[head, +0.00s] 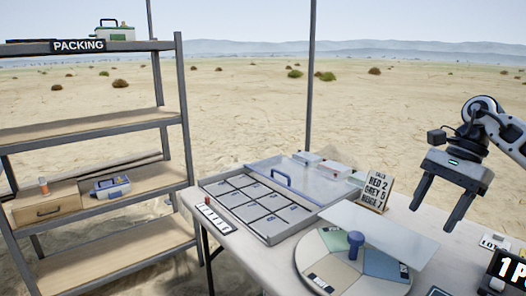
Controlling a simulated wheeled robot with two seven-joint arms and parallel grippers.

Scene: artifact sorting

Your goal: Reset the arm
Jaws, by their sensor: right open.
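My right arm comes in from the right edge of the head view. Its gripper (440,208) is open and empty, with its two dark fingers apart and pointing down. It hangs above the right part of the table (236,256), to the right of the small tally sign. No object is between its fingers. My left gripper is not in the head view.
A compartment tray (268,229) with a clear lid stands on the table. In front is a round sectioned turntable (318,247) with a blue knob (355,240) and a pale panel (385,237). The tally sign (376,190) stands behind. A PACKING shelf (95,129) stands left.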

